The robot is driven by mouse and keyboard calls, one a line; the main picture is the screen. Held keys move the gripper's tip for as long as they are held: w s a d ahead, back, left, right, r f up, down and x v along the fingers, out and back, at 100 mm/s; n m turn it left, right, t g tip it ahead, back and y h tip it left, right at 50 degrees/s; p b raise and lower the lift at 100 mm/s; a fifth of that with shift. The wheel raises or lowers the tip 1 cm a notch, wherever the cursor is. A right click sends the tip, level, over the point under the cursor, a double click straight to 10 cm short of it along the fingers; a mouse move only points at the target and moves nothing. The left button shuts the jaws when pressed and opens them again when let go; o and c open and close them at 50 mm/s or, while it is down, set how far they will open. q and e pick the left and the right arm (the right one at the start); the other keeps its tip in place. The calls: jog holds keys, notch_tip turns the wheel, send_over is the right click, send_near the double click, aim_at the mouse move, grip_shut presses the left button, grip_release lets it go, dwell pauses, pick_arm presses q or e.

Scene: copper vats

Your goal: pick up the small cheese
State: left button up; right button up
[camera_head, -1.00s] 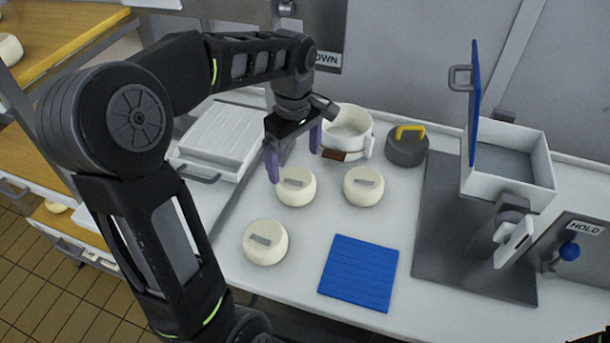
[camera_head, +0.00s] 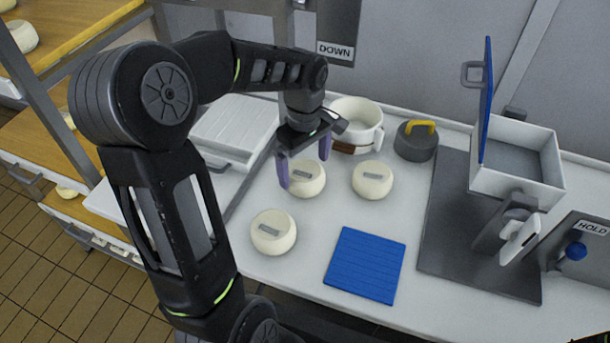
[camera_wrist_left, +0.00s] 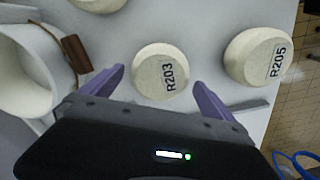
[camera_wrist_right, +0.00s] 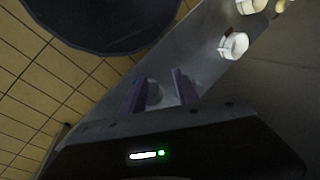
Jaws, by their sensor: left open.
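Three pale round cheeses with grey labels stand on the counter. The one at my left gripper (camera_head: 305,170) is the cheese marked R203 (camera_head: 306,182); it also shows in the left wrist view (camera_wrist_left: 161,72) and looks slightly smaller there than the cheese marked R205 (camera_wrist_left: 258,56). My left gripper is open, with its purple fingers apart at the R203 cheese's two sides; I cannot tell if they touch it. Another cheese (camera_head: 372,180) stands to the right, and one (camera_head: 273,232) nearer the front. My right gripper (camera_wrist_right: 160,82) shows only in its wrist view, fingers apart, nothing between them.
A white pot (camera_head: 357,122) stands just behind the cheeses, beside a dark weight with a yellow handle (camera_head: 416,142). A blue mat (camera_head: 366,265) lies in front. A white box with a raised blue lid (camera_head: 515,190) stands right. A white tray (camera_head: 232,128) is left.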

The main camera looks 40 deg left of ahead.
aim_at(304, 169)
pick_arm(q)
jog(key=shift+f, duration=1.55)
jog(key=c, duration=1.8)
jog(key=shift+o, duration=0.2)
jog(key=shift+w+r, duration=0.1)
notch_tip(304, 169, up, 10)
jog(key=shift+b, duration=0.3)
